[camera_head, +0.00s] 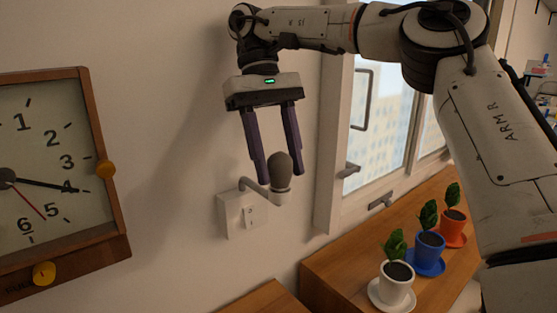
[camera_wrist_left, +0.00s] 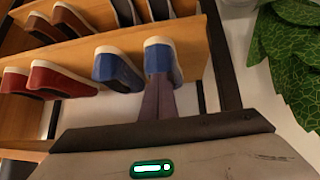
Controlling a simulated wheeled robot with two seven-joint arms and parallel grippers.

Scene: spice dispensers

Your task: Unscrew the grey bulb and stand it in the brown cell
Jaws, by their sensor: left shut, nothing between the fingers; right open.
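The grey bulb (camera_head: 281,168) stands upright in a lamp arm on a white wall fixture (camera_head: 236,214) in the head view. My right gripper (camera_head: 277,177) points down over it, open, with its purple fingers on either side of the bulb in the picture. Whether the fingers touch the bulb cannot be told. My left gripper (camera_wrist_left: 159,82) shows only in the left wrist view, shut and empty, in front of a rack with shoes. I see no brown cell in either view.
A wooden clock (camera_head: 108,130) hangs at left. A window (camera_head: 385,125) is right of the lamp. Potted plants in white (camera_head: 397,288), blue (camera_head: 429,252) and orange (camera_head: 453,230) pots stand on a wooden surface (camera_head: 335,275). The left wrist view shows a shoe rack (camera_wrist_left: 120,50) and green leaves (camera_wrist_left: 290,55).

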